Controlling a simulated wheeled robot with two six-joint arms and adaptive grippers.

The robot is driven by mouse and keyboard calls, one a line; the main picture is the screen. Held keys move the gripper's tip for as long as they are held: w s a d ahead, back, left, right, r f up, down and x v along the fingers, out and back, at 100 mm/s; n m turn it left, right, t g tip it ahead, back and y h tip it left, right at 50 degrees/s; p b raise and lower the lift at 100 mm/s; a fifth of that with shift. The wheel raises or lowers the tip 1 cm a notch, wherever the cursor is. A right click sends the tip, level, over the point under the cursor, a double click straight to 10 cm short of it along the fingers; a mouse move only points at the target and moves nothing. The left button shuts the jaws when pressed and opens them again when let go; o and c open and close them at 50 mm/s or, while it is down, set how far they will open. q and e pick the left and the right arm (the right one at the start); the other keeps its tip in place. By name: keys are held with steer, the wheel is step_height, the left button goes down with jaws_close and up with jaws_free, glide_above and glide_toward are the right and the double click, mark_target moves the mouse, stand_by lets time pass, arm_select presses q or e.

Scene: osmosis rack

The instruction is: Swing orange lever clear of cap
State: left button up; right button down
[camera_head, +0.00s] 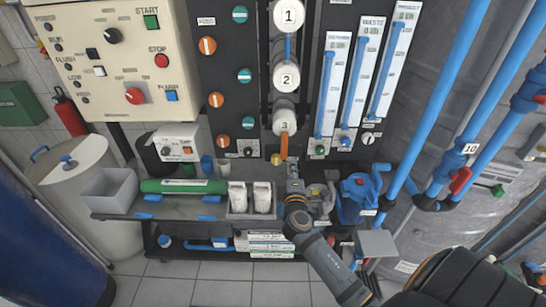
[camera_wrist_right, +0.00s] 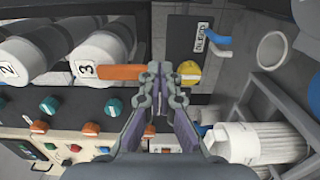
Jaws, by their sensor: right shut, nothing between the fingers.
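The orange lever (camera_head: 284,146) hangs straight down from the white cap marked 3 (camera_head: 285,119) in the head view. In the right wrist view the lever (camera_wrist_right: 120,72) lies sideways across the face of the cap (camera_wrist_right: 92,54), its free end close to my fingertips. My right gripper (camera_head: 293,172) is below the lever in the head view. In the right wrist view its fingers (camera_wrist_right: 156,72) are shut and empty, between the lever's end and a yellow knob (camera_wrist_right: 189,72). I cannot tell whether they touch the lever. My left gripper is not in view.
Caps 1 (camera_head: 289,14) and 2 (camera_head: 287,77) stand above cap 3. Flow tubes (camera_head: 329,92) are to the right, a panel with teal and orange knobs (camera_head: 215,100) to the left. A bench with white cartridges (camera_head: 262,197) and a blue pump (camera_head: 358,192) flank my right gripper.

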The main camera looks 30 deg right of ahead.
mark_target(285, 158)
steer(key=w, duration=0.2)
steer(key=w+f+b, duration=0.1)
steer(key=w, duration=0.1)
steer(key=shift+w+d, duration=0.1)
steer(key=shift+w, duration=0.25)
steer(key=shift+w+a+r+p, duration=0.1)
steer(key=shift+w+a+r, duration=0.25)
steer(key=shift+a, duration=0.25)
steer(key=shift+w+a+r+p, duration=0.1)
steer(key=shift+w+a+r, duration=0.3)
steer(key=shift+a, duration=0.15)
steer(key=shift+w+a+r+p, duration=0.1)
steer(key=shift+w+a+r, duration=0.25)
steer(key=shift+a, duration=0.25)
